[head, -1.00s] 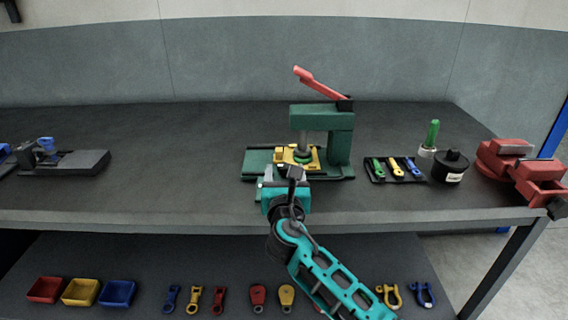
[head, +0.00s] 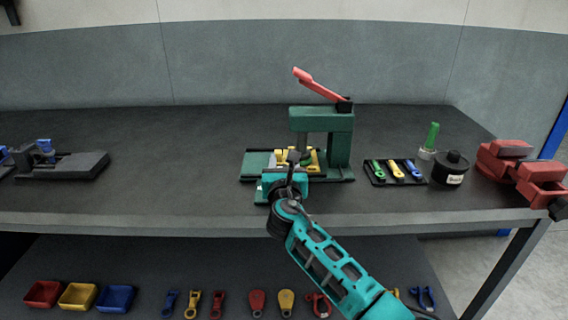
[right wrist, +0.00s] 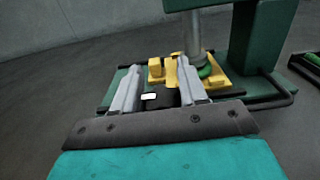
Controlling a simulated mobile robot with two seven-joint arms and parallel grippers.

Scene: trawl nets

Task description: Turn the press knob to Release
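The green press (head: 340,140) stands on the bench with its red lever (head: 320,84) raised and tilted. A yellow fixture (head: 313,158) sits on its base under the ram, with a green part (right wrist: 206,71) in it. My right gripper (head: 286,163) is at the front of the press base. In the right wrist view, its two fingers (right wrist: 158,66) are apart, with a black piece with a white mark (right wrist: 165,98) low between them. I cannot tell whether this is the press knob or whether the fingers touch it. No Release label is readable. My left gripper is out of view.
A dark fixture (head: 80,163) stands far left. The bench between is clear. Bins (head: 78,296) sit below.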

